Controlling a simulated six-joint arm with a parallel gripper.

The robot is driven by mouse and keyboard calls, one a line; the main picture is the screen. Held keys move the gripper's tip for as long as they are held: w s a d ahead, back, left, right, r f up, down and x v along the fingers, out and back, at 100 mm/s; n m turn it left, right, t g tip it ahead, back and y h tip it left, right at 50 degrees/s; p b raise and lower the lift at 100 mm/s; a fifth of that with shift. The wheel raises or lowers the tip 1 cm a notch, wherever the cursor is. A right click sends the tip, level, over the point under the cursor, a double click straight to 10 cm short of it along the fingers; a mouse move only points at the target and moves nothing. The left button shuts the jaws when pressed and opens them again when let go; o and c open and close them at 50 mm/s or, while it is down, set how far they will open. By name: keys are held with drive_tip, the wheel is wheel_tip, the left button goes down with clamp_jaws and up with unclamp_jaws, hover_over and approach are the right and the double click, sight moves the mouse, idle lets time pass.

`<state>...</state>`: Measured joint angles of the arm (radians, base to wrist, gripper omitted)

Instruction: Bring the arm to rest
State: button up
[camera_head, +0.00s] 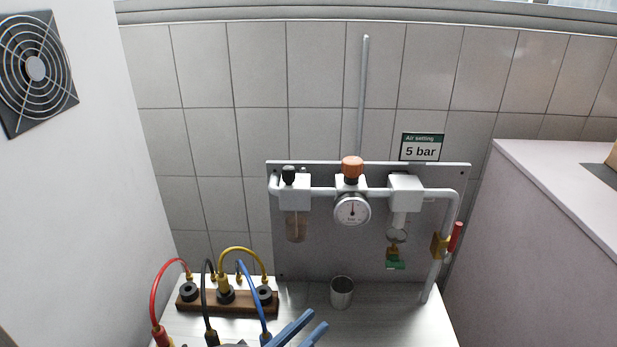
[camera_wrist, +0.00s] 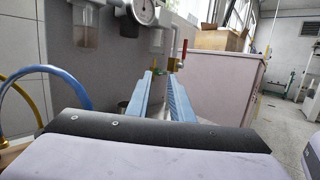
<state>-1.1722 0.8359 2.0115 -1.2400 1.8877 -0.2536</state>
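My gripper (camera_head: 318,317) enters at the bottom of the head view, low in front of the metal bench. Its two blue fingers stand apart, with nothing seen held between them. The wrist view shows the same open gap between the fingers (camera_wrist: 160,76), which point toward the pipework and the pink-grey cabinet. Most of my arm is outside the head view.
A grey panel (camera_head: 337,258) carries pipes, a gauge (camera_head: 352,209), an orange knob (camera_head: 352,167) and a red-handled valve (camera_head: 455,237). A metal cup (camera_head: 342,292) stands on the bench (camera_head: 395,322). Red, black, yellow and blue hoses (camera_head: 250,290) arch close left of my gripper.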

drive_tip(key=s+d+m+g+h+p, duration=0.1)
drive_tip(key=d+m+g, duration=0.4)
drive_tip(key=d+g, duration=0.45)
drive_tip(key=s+d+f+m+g+y+p, duration=0.1)
drive_tip(key=s+d+m+g+y+p, duration=0.1)
drive_tip(key=m+y, duration=0.5)
drive_tip(key=s+d+f+m+g+y+p, duration=0.2)
drive_tip(key=s+m+y, duration=0.4)
drive_tip(key=m, duration=0.8)
drive_tip(key=d+y+p, duration=0.1)
drive_tip(key=d+y, duration=0.1)
drive_tip(key=shift+d+f+g+y, duration=0.25)
drive_tip(key=shift+g+y, duration=0.05)
drive_tip(key=shift+g, duration=0.05)
